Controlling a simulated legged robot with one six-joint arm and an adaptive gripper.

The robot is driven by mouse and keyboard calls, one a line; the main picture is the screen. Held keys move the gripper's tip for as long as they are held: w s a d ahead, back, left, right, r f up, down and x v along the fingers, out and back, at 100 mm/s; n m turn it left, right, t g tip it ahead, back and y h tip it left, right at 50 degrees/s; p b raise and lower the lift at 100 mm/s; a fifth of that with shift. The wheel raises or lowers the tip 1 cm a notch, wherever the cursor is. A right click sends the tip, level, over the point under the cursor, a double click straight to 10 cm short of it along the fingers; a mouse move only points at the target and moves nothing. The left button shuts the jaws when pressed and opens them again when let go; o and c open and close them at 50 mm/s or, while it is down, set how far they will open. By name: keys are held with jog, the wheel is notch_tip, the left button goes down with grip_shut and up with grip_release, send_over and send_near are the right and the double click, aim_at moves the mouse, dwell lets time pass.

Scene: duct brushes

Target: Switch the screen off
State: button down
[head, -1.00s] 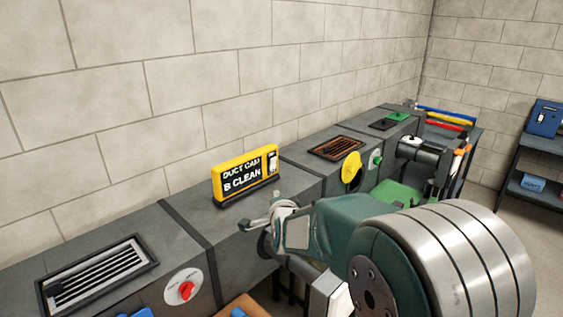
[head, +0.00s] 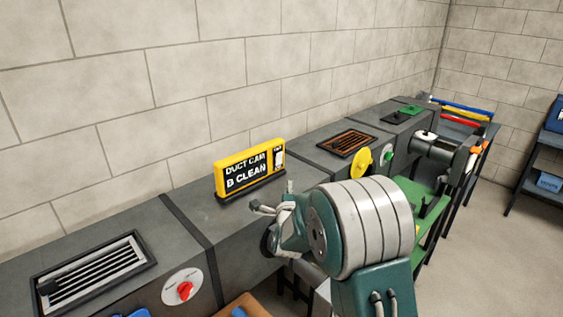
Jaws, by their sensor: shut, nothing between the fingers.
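The screen (head: 249,170) is a yellow-framed box with a black face reading "DUCT CAM B CLEAN". It stands upright on the grey duct (head: 230,215) near the wall. A white switch plate (head: 278,157) with a dark part sits at the right end of its face; the switch position is too small to tell. My gripper (head: 262,208) is shut and empty, in front of the screen and below its right half, apart from it. My arm hides part of the duct front behind it.
A vent grille (head: 95,272) and a red knob (head: 185,291) are on the duct at left. A rusty grille (head: 347,143), a yellow disc (head: 361,163) and a green knob (head: 388,154) are to the right. A green cart (head: 432,205) stands beyond my arm.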

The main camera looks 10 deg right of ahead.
send_near(281, 155)
jog(key=w+d, duration=0.4)
jog(key=shift+f, duration=0.2)
jog(key=shift+w+a+r, duration=0.15)
jog(key=shift+w+a, duration=0.65)
jog(key=shift+w, duration=0.15)
jog(key=shift+w+a+r, duration=0.1)
jog(key=shift+w+a, duration=0.25)
jog(key=shift+w, duration=0.25)
jog(key=shift+w+a+r, duration=0.1)
jog(key=shift+w+r, duration=0.05)
jog(key=shift+w, duration=0.05)
jog(key=shift+s, duration=0.1)
